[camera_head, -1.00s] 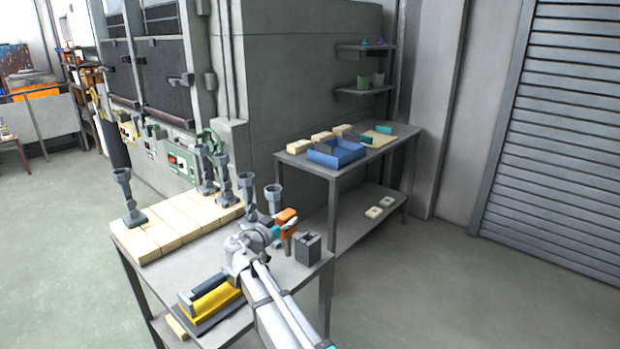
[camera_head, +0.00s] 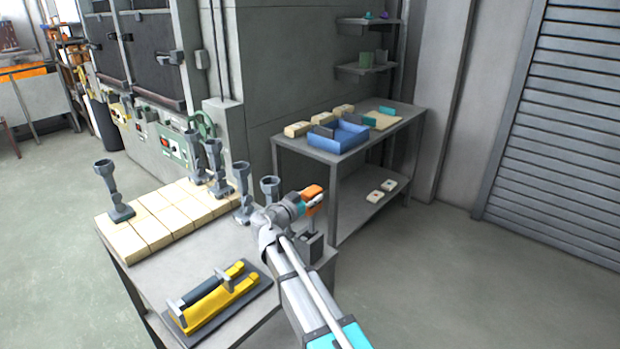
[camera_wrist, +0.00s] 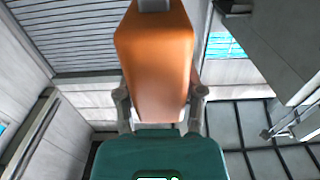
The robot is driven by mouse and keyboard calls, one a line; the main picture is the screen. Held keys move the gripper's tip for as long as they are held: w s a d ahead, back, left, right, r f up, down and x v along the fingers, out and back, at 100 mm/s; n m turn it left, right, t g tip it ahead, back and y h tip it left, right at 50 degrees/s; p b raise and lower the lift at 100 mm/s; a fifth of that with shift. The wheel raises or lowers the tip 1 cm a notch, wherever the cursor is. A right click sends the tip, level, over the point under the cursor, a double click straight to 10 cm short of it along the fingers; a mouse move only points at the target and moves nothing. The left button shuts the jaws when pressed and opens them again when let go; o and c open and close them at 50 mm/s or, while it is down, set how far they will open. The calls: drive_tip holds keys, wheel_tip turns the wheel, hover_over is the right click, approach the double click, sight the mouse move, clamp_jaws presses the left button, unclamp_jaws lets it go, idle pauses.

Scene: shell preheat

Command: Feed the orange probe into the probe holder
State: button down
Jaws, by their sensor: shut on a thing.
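My gripper (camera_head: 304,207) is shut on the orange probe (camera_head: 313,191) above the right end of the near bench. The probe's orange handle (camera_wrist: 155,65) fills the upper middle of the wrist view, between my two fingers (camera_wrist: 160,112). In the head view a thin stem hangs below the handle. A small dark grey block, which looks like the probe holder (camera_head: 313,248), stands on the bench below it, partly hidden by my arm. The stem appears over or close to the block; I cannot tell whether its tip is inside. The holder is not clear in the wrist view.
Several grey funnel-topped stands (camera_head: 241,195) and pale blocks (camera_head: 150,225) line the bench's back. A yellow tool on a dark plate (camera_head: 218,298) lies in front. A second table (camera_head: 395,135) holds a blue tray (camera_head: 338,143). Bare bench (camera_head: 185,265) shows between.

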drive_tip(key=shift+d+r, duration=0.1)
drive_tip(key=shift+d, duration=0.05)
drive_tip(key=shift+r+p, duration=0.6)
drive_tip(key=shift+p, duration=0.05)
wheel_tip(320, 180, up, 4)
drive_tip(key=p, duration=0.4)
hover_over(309, 232)
drive_tip(key=shift+w+r, duration=0.1)
drive_tip(key=shift+w, duration=0.1)
drive_tip(key=shift+f, duration=0.35)
drive_tip(key=shift+f+b, duration=6.25)
drive_tip(key=shift+b, duration=0.25)
drive_tip(key=shift+f, duration=0.1)
drive_tip(key=shift+c, duration=0.6)
unclamp_jaws()
